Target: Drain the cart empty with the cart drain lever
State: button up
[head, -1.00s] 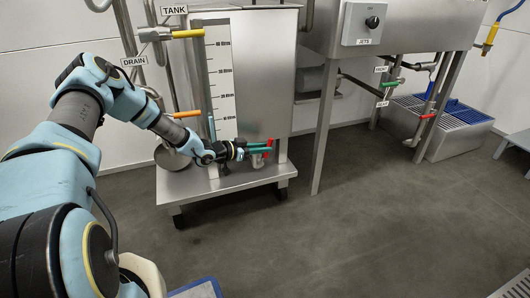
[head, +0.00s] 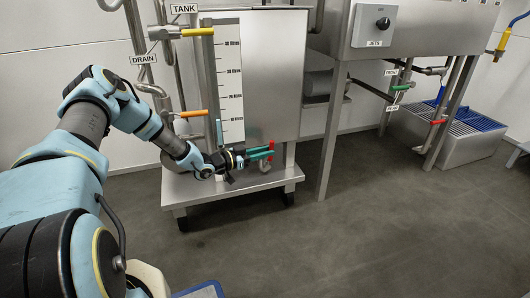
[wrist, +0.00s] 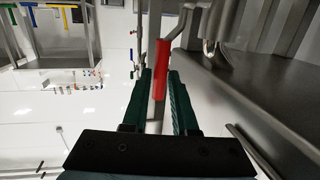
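The steel cart (head: 180,192) carries a tall tank (head: 268,85) with a litre scale (head: 229,80) on its front. The red cart drain lever (head: 271,144) is low at the tank's right side, mostly behind my fingers. It shows larger in the wrist view (wrist: 162,62), above a grey stem. My gripper (head: 262,153) has green fingers and reaches the lever from the left. In the wrist view its fingertips (wrist: 160,76) are apart, on either side of the red handle; no firm grip is visible. A metal spout (wrist: 212,52) is right of the lever.
Yellow (head: 198,32) and orange (head: 190,114) handles are on pipes left of the scale. A steel sink with a jets knob (head: 383,23) stands right, with green (head: 401,88) and red (head: 438,122) valve handles beneath.

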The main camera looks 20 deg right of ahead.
jog(key=o, duration=0.4)
jog(key=shift+c, duration=0.2)
jog(key=a+p, duration=0.2)
jog(key=a, duration=0.8)
jog(key=shift+s+a+r+p, duration=0.3)
jog(key=shift+s+a+r, duration=0.05)
jog(key=shift+s+r, duration=0.1)
jog(key=shift+w, duration=0.1)
